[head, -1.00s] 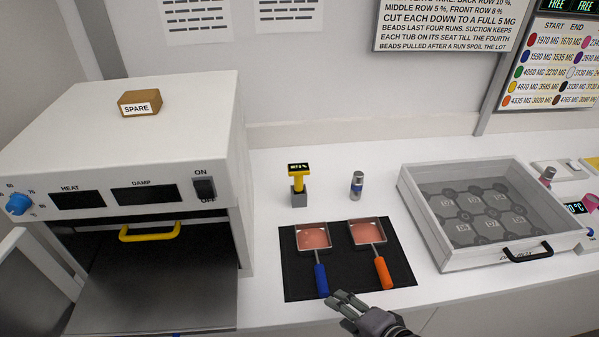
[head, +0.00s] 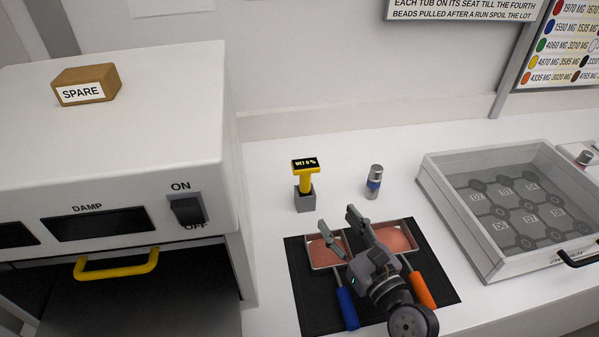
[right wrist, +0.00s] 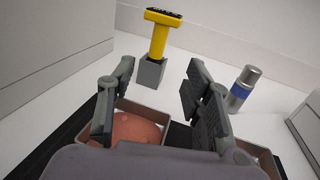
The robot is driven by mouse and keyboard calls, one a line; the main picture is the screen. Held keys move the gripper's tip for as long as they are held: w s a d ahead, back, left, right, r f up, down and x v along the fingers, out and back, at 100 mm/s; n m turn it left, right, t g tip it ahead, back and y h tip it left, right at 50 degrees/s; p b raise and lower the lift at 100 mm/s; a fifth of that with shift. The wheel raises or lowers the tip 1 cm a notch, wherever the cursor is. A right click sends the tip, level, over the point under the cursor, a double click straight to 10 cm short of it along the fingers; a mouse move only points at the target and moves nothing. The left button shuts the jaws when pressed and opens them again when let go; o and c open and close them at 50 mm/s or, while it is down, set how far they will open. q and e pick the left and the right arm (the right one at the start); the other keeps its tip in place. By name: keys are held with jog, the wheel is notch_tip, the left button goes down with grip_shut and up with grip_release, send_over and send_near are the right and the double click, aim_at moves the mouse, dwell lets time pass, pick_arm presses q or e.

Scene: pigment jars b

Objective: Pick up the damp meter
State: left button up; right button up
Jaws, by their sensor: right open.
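The damp meter (head: 305,174) is yellow with a black display on top reading "WET 0 %". It stands upright in a small grey block (head: 305,201) on the white counter. In the right wrist view the yellow meter (right wrist: 159,38) is ahead, beyond the gap between the fingers, with its grey block (right wrist: 150,72) below. My right gripper (head: 336,218) is open and empty, above the pans and short of the meter, not touching it. My left gripper is not in view.
Two pans (head: 327,262) (head: 399,238) with pinkish contents and blue and orange handles lie on a black mat (head: 305,305). A silver-blue cylinder (head: 374,182) stands right of the meter. The oven (head: 120,140) is left; a clear-walled tray (head: 480,258) is right.

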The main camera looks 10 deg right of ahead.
jog(key=p, duration=0.1)
send_near(308, 180)
jog(key=x, duration=0.4)
jog(key=shift+r+p, duration=0.15)
jog(key=shift+p, duration=0.25)
jog(key=shift+x, duration=1.15)
jog(key=shift+w, duration=0.3)
jog(key=p+x, duration=0.1)
jog(key=x, duration=0.2)
jog(key=shift+w+a, duration=0.15)
jog(key=shift+w, duration=0.1)
jog(key=shift+w+a+f, duration=0.1)
jog(key=shift+w+f, duration=0.1)
jog(key=shift+w, duration=0.3)
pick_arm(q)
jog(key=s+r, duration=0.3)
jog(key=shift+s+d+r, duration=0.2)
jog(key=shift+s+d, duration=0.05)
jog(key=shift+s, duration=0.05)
pick_arm(e)
jog(key=shift+c, duration=0.3)
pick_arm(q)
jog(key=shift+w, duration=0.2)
pick_arm(e)
grip_shut()
